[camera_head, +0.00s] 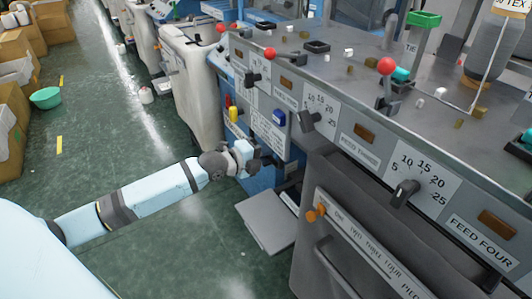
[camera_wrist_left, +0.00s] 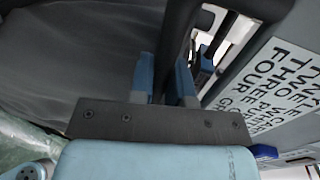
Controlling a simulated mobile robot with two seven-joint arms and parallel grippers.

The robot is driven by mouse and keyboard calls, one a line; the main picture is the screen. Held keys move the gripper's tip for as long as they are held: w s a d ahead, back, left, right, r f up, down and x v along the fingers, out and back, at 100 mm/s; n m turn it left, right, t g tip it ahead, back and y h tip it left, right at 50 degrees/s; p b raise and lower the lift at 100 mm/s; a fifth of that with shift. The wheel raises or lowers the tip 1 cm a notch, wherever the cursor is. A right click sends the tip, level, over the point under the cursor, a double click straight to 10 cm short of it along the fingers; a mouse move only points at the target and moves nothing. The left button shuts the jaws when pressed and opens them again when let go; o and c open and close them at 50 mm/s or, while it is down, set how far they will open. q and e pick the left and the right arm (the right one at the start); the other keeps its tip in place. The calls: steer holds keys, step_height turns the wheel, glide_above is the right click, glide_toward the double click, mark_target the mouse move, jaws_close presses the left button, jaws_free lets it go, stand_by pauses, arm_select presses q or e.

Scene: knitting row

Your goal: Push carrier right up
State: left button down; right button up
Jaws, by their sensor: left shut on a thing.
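My left gripper (camera_head: 262,164) reaches in from the left to the lower front of the near knitting machine (camera_head: 310,75), beside its blue panel. In the left wrist view the two blue fingers of this gripper (camera_wrist_left: 167,80) are closed around a dark grey upright bar (camera_wrist_left: 178,38). In the head view the held part is small and mostly hidden by the gripper. I cannot tell which part is the carrier. My right gripper is not in view.
A grey plate (camera_head: 268,222) juts out low beneath my gripper. A grey cabinet (camera_head: 345,235) with a lettered strip and orange knob (camera_head: 316,213) stands to its right. Red-knobbed levers and dials line the machine.

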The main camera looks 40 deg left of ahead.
arm_select(q)
step_height(320, 180, up, 11)
steer(key=p, duration=0.7)
steer(key=shift+p, duration=0.4)
step_height(320, 180, up, 11)
steer(key=p, duration=0.8)
step_height(320, 180, up, 10)
steer(key=p, duration=0.7)
steer(key=shift+f, duration=0.25)
step_height(320, 180, up, 7)
steer(key=p, duration=0.4)
glide_above(264, 81)
steer(key=shift+w+r, duration=0.15)
steer(key=shift+w, duration=0.1)
steer(key=shift+r, duration=0.75)
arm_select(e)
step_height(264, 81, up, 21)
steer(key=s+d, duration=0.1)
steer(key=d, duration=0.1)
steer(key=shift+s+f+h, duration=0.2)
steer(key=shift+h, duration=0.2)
arm_select(q)
steer(key=shift+w+r, duration=0.1)
steer(key=shift+r, duration=0.05)
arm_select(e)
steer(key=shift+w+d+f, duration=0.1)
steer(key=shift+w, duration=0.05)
arm_select(q)
steer(key=c, duration=1.1)
jaws_free()
